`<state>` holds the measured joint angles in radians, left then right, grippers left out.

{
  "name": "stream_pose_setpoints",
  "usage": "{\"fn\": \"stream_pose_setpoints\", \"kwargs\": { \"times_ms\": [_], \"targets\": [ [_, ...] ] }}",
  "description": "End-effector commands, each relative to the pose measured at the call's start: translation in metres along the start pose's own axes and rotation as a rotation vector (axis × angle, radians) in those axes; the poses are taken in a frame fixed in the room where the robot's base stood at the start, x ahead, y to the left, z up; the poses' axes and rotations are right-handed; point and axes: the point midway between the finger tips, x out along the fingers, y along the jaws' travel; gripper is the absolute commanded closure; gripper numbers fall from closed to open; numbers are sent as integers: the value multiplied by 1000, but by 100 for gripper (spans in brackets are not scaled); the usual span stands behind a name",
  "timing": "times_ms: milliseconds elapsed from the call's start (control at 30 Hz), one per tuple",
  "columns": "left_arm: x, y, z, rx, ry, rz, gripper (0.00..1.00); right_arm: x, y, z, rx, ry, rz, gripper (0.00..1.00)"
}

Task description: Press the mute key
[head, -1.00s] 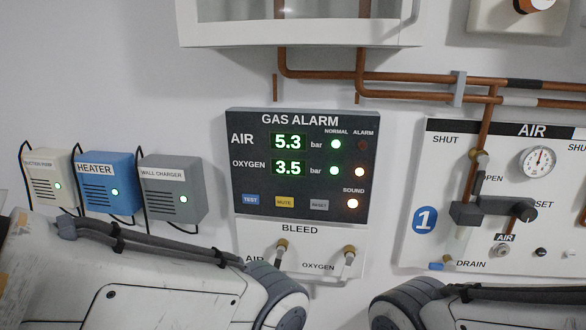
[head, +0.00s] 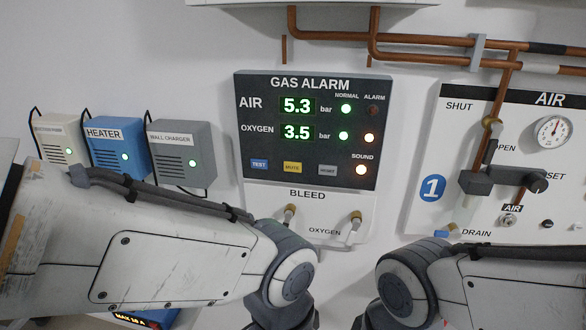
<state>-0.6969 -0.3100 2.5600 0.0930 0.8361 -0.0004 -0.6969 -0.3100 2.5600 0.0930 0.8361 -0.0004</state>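The yellow mute key (head: 292,168) sits on the dark gas alarm panel (head: 362,95) on the wall. It lies between the blue test key (head: 259,164) and the grey reset key (head: 328,171). Nothing touches or covers it. The panel reads air 5.3 bar and oxygen 3.5 bar. Neither gripper shows.
Below the keys is the bleed panel (head: 312,232) with two fittings. Left are a heater box (head: 118,146) and a wall charger box (head: 184,152). Right is the air panel (head: 425,150) with a gauge (head: 553,131) and valves. Copper pipes (head: 420,56) run above.

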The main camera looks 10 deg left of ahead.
Motion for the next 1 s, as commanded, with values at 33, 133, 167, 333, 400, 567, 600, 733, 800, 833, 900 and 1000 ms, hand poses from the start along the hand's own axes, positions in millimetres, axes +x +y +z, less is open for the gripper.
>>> {"fn": "stream_pose_setpoints", "kwargs": {
  "times_ms": [33,133,167,333,400,567,600,733,800,833,900,1000],
  "targets": [
    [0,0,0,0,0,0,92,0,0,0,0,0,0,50],
    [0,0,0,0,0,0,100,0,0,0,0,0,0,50],
    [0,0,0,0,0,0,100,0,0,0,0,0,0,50],
    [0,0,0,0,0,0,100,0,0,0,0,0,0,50],
    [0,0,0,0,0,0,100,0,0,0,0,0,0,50],
    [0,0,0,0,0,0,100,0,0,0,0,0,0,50],
    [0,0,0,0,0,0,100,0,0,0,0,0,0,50],
    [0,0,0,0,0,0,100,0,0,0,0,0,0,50],
    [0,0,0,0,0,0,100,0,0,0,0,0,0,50],
    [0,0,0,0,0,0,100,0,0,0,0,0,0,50],
    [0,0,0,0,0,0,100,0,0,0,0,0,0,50],
    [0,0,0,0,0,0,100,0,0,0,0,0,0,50]
  ]
}}
